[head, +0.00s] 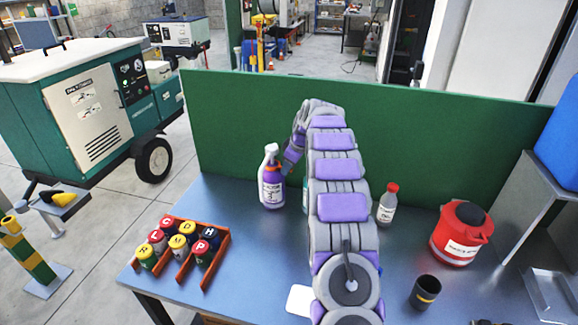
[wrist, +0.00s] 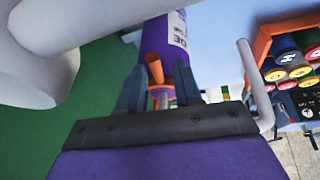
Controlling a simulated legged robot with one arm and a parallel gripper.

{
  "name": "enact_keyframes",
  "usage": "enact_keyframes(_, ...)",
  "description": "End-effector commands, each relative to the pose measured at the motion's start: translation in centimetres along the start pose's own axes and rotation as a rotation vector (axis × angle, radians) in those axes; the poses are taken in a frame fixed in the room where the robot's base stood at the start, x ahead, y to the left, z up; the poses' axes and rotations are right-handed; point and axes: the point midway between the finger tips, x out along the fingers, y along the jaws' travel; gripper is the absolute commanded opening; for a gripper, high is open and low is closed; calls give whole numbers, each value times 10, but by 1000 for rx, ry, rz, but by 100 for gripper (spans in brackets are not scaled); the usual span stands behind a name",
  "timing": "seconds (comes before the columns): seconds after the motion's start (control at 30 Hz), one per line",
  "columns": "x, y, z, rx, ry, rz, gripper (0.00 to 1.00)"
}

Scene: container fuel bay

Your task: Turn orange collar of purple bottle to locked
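The purple spray bottle (head: 271,189) with a white spray head stands upright on the blue table, left of my arm. In the wrist view the purple body (wrist: 178,40) shows close up at the top. The orange collar (wrist: 154,68), with an upright orange part, shows between my two fingers. My gripper (wrist: 162,88) appears open, with its fingers either side of the collar. The orange part is close to the left finger; contact is unclear. White shapes, likely the spray head, are close to the camera. In the head view my fingertips cannot be made out.
An orange rack (head: 220,253) of several lettered cans stands at front left. A red-capped bottle (head: 387,204), a red container (head: 458,239) and a dark cup (head: 425,292) stand right of my arm. A green panel (head: 420,150) closes the table's back.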

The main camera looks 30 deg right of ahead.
Motion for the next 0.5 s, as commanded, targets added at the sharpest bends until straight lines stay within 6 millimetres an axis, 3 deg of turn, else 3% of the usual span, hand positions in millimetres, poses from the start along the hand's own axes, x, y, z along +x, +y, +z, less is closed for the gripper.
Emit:
enact_keyframes(0.33, 1, 2, 2, 2, 1, -1, 0)
enact_keyframes(0.5, 0, 3, 3, 3, 0, 1, 0)
